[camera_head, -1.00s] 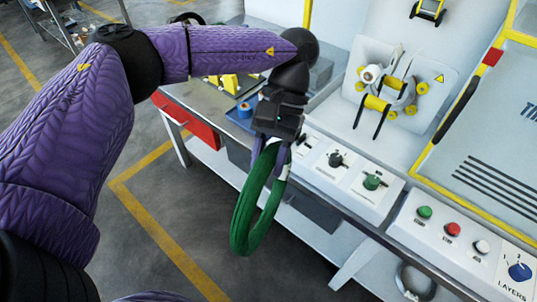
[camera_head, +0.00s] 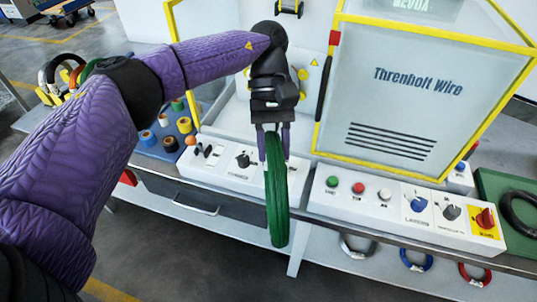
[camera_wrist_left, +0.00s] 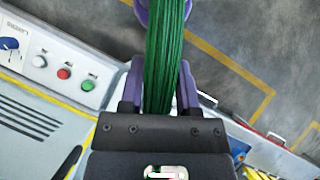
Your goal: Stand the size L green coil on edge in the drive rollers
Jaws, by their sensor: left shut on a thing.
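The green coil (camera_head: 278,200) hangs upright and nearly edge-on to the head camera, below my left gripper (camera_head: 274,140). The gripper is shut on the coil's upper part, and the coil hangs in front of the machine's control panels. In the left wrist view the green coil (camera_wrist_left: 165,60) runs between the two purple fingers of the left gripper (camera_wrist_left: 160,88). The drive rollers are mostly hidden behind my left arm and gripper; a yellow roller (camera_head: 303,74) shows just right of the wrist. My right gripper is not in view.
Control panels (camera_head: 232,172) with knobs and buttons line the bench front. A yellow-framed guard (camera_head: 415,110) marked "Threnhoff Wire" stands right of the gripper. Tape spools (camera_head: 184,125) stand at left. A black coil (camera_head: 520,212) lies on a green surface at right.

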